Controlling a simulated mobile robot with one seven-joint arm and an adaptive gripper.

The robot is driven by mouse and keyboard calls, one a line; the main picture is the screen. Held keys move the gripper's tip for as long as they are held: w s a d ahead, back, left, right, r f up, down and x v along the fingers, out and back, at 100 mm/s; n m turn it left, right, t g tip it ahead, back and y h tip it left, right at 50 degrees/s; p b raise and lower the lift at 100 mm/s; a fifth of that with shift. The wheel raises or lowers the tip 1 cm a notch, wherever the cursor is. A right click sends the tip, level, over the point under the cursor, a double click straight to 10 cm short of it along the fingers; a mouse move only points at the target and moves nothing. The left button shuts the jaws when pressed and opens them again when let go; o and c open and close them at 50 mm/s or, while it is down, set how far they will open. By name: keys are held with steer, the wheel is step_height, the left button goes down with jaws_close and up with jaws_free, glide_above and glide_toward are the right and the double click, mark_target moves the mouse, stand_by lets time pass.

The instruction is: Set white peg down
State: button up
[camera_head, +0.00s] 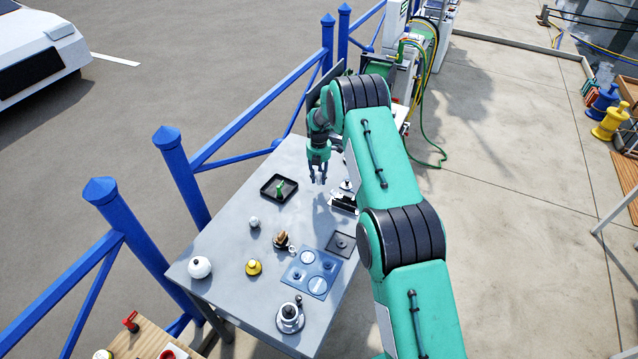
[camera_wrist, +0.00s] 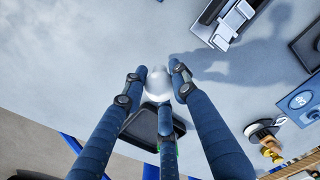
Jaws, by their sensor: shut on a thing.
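My gripper (camera_head: 318,178) is over the far part of the grey table (camera_head: 232,245), to the right of the black tray. In the wrist view its three blue fingers (camera_wrist: 158,85) close around a smooth, rounded white thing (camera_wrist: 157,80), which I take to be the white peg. The fingers hide part of it, and its lower end and its height above the table cannot be told. The head view does not show the peg clearly between the fingers.
The black tray (camera_head: 265,190) holds a green piece (camera_head: 280,188). A black-and-white device (camera_head: 343,203) is right of my gripper. Nearer are a blue plate (camera_head: 300,283), a dark square plate (camera_head: 341,252), a yellow knob (camera_head: 254,268) and a white ball (camera_head: 200,267). Bare table lies between tray and device.

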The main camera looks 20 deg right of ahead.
mark_target(319, 182)
steer(key=shift+f, duration=1.7)
steer(key=shift+f, duration=0.15)
steer(key=o, duration=1.1)
steer(key=shift+c, duration=0.2)
step_height(319, 182, up, 12)
steer(key=shift+r+b, duration=0.15)
steer(key=shift+b, duration=0.15)
